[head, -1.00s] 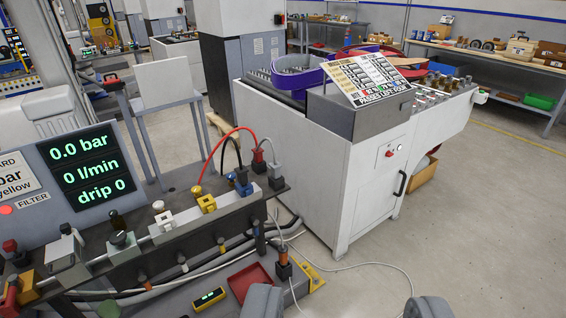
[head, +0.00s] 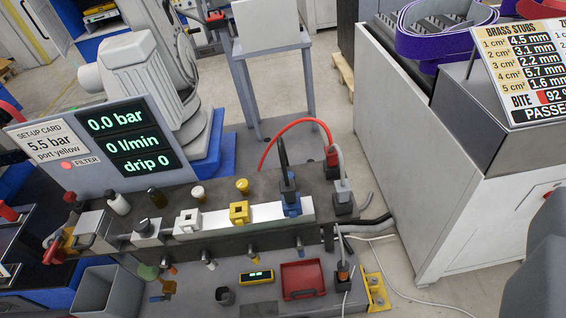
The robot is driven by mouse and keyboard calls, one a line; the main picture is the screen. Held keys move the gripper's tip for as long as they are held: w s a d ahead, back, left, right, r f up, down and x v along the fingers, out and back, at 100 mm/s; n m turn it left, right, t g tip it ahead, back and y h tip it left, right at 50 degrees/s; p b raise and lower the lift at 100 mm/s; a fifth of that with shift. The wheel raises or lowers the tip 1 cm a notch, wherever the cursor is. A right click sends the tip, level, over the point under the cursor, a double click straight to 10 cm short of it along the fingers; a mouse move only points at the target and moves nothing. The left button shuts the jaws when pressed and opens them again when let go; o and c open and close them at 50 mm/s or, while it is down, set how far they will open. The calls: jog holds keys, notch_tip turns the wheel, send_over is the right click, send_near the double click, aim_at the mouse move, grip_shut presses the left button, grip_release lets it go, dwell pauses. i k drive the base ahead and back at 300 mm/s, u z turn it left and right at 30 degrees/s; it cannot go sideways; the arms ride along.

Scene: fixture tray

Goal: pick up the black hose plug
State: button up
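The black hose plug (head: 286,178) stands upright at the blue port block (head: 291,206), near the right end of the white strip on the bench. Its black hose runs up and is seen nearly end on. A red plug (head: 332,157) on a red hose and a grey plug (head: 343,188) on a grey hose stand just to its right. My gripper (head: 541,265) shows only as dark grey rounded parts at the lower right edge. It is well to the right of the black plug and apart from it. Its fingertips cannot be made out.
A yellow port block (head: 239,212) and a white one (head: 188,222) sit left of the blue one. A display panel (head: 108,145) stands behind at left. A red tray (head: 302,280) lies in front.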

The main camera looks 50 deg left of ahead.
aim_at(288, 192)
jog(key=u, duration=0.5)
jog(key=i, duration=0.95)
jog(key=u, duration=0.6)
